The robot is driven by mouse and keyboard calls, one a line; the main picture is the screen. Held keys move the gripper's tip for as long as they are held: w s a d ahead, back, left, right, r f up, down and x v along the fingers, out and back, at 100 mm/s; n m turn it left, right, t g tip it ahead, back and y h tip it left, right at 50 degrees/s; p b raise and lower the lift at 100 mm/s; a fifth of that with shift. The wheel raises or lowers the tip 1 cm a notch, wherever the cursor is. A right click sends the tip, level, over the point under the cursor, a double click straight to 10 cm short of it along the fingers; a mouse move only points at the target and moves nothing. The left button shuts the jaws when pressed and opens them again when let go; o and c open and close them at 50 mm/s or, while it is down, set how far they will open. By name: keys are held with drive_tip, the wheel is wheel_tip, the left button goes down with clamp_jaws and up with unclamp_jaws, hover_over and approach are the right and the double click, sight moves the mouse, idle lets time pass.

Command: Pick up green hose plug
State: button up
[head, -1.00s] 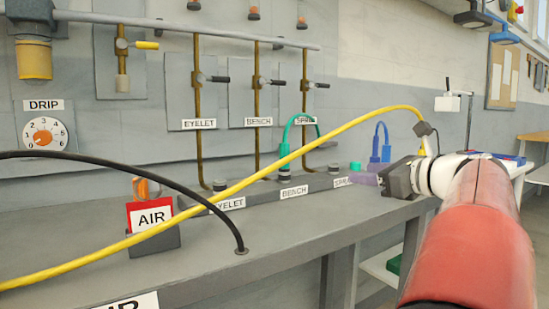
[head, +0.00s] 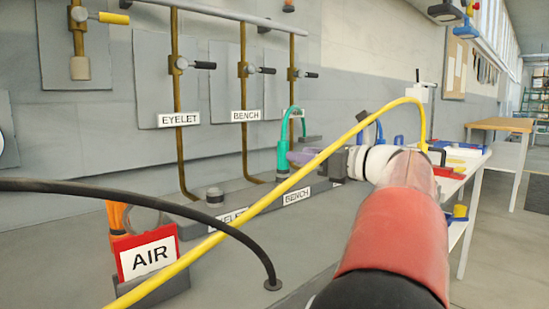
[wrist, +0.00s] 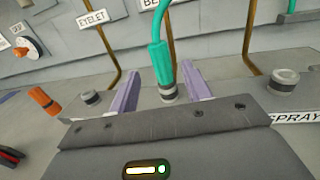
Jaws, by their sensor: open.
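The green hose plug (head: 283,157) stands upright at the bench socket, with its green hose arching up from its top. In the wrist view the green plug (wrist: 160,65) shows between the two purple fingers, with the round grey socket (wrist: 168,91) at its lower end. My gripper (head: 298,158) is open, close beside the plug in the head view. In the wrist view my gripper (wrist: 160,70) has one finger on each side of the plug, with visible gaps. I cannot tell how deep the plug lies between the fingers.
The eyelet socket (head: 215,197) is on the same grey rail, to the left. A yellow hose (head: 250,213) crosses in front of my arm. A black hose (head: 150,190) and the red AIR holder (head: 148,253) stand at the front left. An orange plug (wrist: 43,101) shows in the wrist view.

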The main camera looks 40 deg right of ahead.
sight(288, 149)
drive_tip(key=x, duration=0.6)
drive_tip(key=shift+w+r, duration=0.2)
drive_tip(key=shift+r, duration=0.05)
drive_tip(key=c, duration=1)
drive_tip(key=shift+c, duration=0.2)
wheel_tip(288, 149, up, 10)
drive_tip(key=p, duration=0.3)
drive_tip(key=shift+r, duration=0.25)
